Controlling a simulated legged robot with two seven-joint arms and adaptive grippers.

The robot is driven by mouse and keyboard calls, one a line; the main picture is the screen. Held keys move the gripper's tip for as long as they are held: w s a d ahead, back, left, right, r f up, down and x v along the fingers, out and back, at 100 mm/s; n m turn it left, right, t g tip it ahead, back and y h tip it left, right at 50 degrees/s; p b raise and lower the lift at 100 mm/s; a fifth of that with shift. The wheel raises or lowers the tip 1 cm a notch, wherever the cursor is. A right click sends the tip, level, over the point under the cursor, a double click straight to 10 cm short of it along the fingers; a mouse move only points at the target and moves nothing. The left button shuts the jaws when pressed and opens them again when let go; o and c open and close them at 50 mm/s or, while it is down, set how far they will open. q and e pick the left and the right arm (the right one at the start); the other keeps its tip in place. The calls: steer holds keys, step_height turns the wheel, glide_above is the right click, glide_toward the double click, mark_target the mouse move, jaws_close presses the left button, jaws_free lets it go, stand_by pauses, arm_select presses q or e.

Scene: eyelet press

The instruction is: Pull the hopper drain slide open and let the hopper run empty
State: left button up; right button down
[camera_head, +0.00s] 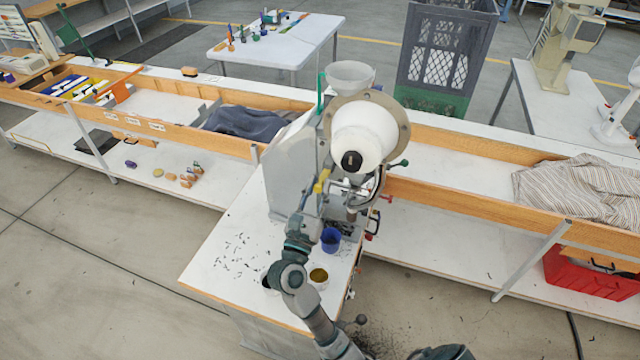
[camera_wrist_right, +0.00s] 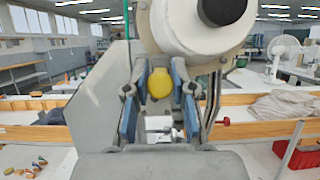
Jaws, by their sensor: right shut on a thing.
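The eyelet press stands on the white bench. It has a large white drum (camera_head: 358,135) with a black knob and a pale bowl (camera_head: 350,75) on top. I cannot tell for sure which of these is the hopper. My right gripper (camera_wrist_right: 160,95) is at the front of the press, below the drum, shut on a yellow knob (camera_wrist_right: 159,83). The yellow part also shows in the head view (camera_head: 321,182). Whether the knob belongs to the drain slide, and how far the slide is out, cannot be seen. A blue cup (camera_head: 330,240) stands below. My left gripper is out of view.
Small dark bits (camera_head: 235,250) lie scattered on the bench (camera_head: 215,285). A grey panel (camera_head: 287,165) stands left of the press. A wooden-edged shelf runs behind on both sides.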

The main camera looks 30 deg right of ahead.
steer(key=c, duration=1)
jaws_free()
steer(key=shift+f, duration=0.25)
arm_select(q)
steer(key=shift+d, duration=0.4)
arm_select(e)
steer(key=shift+o, duration=0.2)
steer(key=shift+a, duration=0.1)
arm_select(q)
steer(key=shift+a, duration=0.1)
arm_select(e)
steer(key=shift+a, duration=0.1)
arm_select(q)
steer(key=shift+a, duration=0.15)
arm_select(e)
steer(key=v, duration=1.2)
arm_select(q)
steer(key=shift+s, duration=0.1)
